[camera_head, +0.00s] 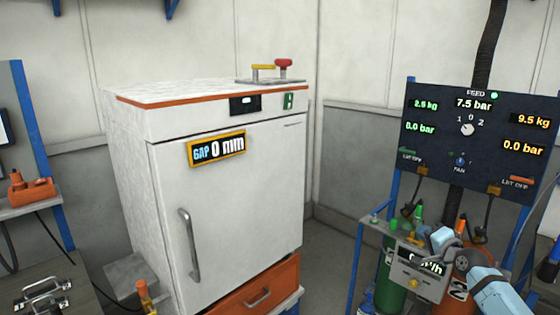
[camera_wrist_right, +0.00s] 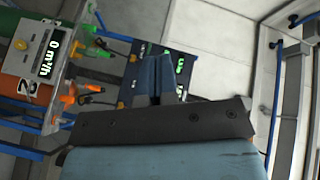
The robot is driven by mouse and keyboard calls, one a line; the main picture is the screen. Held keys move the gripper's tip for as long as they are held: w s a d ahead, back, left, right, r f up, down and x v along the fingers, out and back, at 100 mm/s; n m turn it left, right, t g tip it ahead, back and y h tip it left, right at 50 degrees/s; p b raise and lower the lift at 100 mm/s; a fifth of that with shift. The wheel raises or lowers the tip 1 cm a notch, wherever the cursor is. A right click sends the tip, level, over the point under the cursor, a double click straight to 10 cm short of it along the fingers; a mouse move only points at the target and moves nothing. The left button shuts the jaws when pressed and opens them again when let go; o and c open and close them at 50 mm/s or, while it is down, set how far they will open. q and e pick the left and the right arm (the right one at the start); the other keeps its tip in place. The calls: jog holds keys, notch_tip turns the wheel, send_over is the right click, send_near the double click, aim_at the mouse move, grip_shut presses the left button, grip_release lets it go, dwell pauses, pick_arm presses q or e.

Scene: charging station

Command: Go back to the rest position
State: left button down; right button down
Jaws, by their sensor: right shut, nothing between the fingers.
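My right gripper (camera_head: 440,238) is at the lower right of the head view, in front of the gas bottle station. Its light blue fingers are together with nothing between them. In the right wrist view the two blue fingers (camera_wrist_right: 158,65) stand side by side, closed and empty, with the dark panel behind them. I cannot tell from the pictures how near the fingers are to the flow meter box (camera_head: 420,262), which partly shows behind them. My left gripper is in neither view.
A white cabinet (camera_head: 235,215) with a shut door stands at centre left. Its display (camera_head: 217,148) reads GAP 0 mm. A dark gauge panel (camera_head: 470,145) is at the right, above green and orange bottles. A bench with metal latches (camera_head: 42,292) is at lower left.

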jog(key=s+d+r+n+h, duration=0.1)
jog(key=d+r+n+h, duration=0.3)
jog(key=d, duration=0.4)
jog(key=d+r+n+t+h, duration=0.1)
jog(key=d+r+n+h, duration=0.1)
jog(key=d+r+n, duration=0.4)
jog(key=s+d+r+n+h, duration=0.1)
jog(key=d+n+h, duration=0.25)
jog(key=d, duration=0.55)
jog(key=s+a+f+n+g+y, duration=0.1)
jog(key=s+a+f+y, duration=0.1)
jog(key=s+a+f, duration=0.5)
jog(key=s+a+f+n+g+y, duration=0.15)
jog(key=s+a+f, duration=0.25)
jog(key=a+f, duration=0.75)
jog(key=s+a+f+g+y, duration=0.1)
jog(key=s+a+f+y, duration=0.35)
jog(key=f, duration=0.75)
jog(key=s+a+f+m+g, duration=0.1)
jog(key=s+a+f, duration=0.3)
jog(key=s+a, duration=0.6)
jog(key=s+a+f+m+g, duration=0.1)
jog(key=s+a+f, duration=0.3)
jog(key=s+a, duration=0.7)
jog(key=s+y, duration=0.1)
jog(key=s, duration=0.7)
jog(key=shift+s+a+f+g, duration=0.15)
jog(key=shift+f+g, duration=0.05)
jog(key=shift+g, duration=0.15)
